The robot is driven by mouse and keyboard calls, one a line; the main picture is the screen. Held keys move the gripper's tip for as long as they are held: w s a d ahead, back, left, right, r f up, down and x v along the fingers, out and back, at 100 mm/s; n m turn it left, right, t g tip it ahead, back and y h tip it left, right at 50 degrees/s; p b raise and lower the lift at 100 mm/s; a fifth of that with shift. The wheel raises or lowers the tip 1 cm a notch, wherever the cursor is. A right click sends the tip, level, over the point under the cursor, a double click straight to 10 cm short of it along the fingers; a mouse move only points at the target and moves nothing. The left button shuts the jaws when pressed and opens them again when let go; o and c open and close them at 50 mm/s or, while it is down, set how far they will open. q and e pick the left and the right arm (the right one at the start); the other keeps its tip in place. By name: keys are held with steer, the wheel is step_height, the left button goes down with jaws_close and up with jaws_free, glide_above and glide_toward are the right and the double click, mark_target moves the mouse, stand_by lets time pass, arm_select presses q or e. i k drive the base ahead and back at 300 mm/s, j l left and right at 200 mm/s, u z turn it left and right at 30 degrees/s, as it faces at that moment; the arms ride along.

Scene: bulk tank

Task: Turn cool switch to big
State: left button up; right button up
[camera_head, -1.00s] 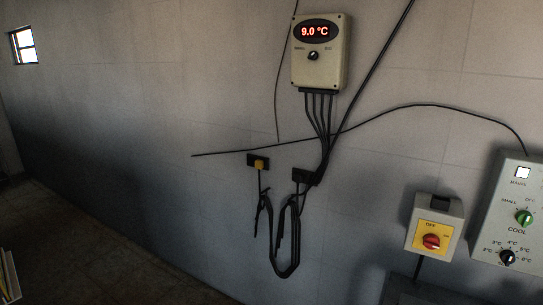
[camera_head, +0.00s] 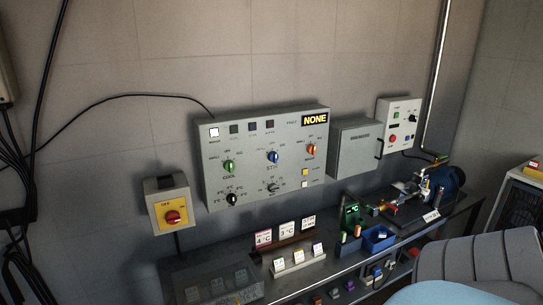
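The control panel (camera_head: 260,130) is a grey box on the wall in the middle of the head view. Its cool switch (camera_head: 228,166) is a green knob at the left of the panel, above the label COOL. SMALL is marked at its upper left; the other position labels are too small to read surely. A display at the panel's top right reads NONE. Neither of my grippers is in view.
A yellow box with a red rotary switch (camera_head: 173,216) hangs left of the panel. A grey box (camera_head: 357,148) and a smaller panel (camera_head: 399,124) hang to the right. Below, a dark bench (camera_head: 217,258) holds signs, a blue bin (camera_head: 379,238) and a pump (camera_head: 446,180).

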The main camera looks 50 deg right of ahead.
mark_target(229, 165)
steer(key=z, duration=1.65)
